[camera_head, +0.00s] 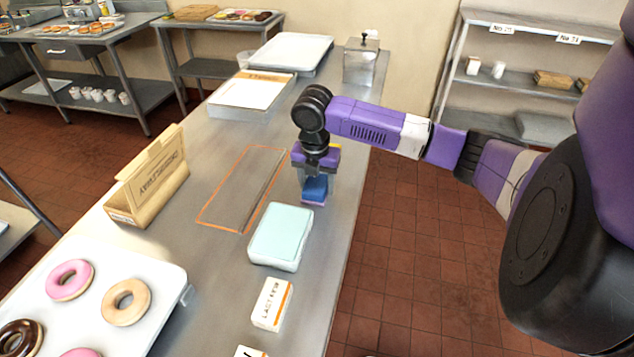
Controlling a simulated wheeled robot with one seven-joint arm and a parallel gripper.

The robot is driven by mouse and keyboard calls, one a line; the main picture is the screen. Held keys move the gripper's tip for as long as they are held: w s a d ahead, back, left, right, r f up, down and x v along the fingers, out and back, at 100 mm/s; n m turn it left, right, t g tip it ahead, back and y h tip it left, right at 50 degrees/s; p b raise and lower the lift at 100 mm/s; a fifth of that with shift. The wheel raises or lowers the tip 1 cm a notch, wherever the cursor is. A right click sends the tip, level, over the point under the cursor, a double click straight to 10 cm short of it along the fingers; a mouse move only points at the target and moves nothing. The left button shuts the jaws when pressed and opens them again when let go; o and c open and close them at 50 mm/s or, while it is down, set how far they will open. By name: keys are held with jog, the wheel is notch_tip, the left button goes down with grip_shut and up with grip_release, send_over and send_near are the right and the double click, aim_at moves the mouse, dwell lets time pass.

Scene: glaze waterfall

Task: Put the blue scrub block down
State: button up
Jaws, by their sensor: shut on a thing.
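The blue scrub block (314,189) is held in my gripper (315,180) near the right edge of the long steel table. The gripper points down and is shut on the block. I cannot tell from this view whether the block's underside touches the table (330,245). The block is just beyond a container with a pale blue-green top (282,232) and to the right of an orange-outlined rectangle (243,187) marked on the table.
An open cardboard box (150,184) stands left of the outline. A tray of donuts (150,270) and a small white-and-orange box (271,303) are nearer. White trays (290,52) and a metal canister (360,62) stand at the far end. The outlined area is bare.

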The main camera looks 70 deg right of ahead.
aim_at(315, 185)
jog(key=shift+f, duration=0.1)
jog(key=o, duration=1.5)
jog(key=shift+c, duration=0.2)
notch_tip(315, 185, up, 12)
jog(key=a+b, duration=0.1)
jog(key=b, duration=0.1)
jog(key=shift+a, duration=0.25)
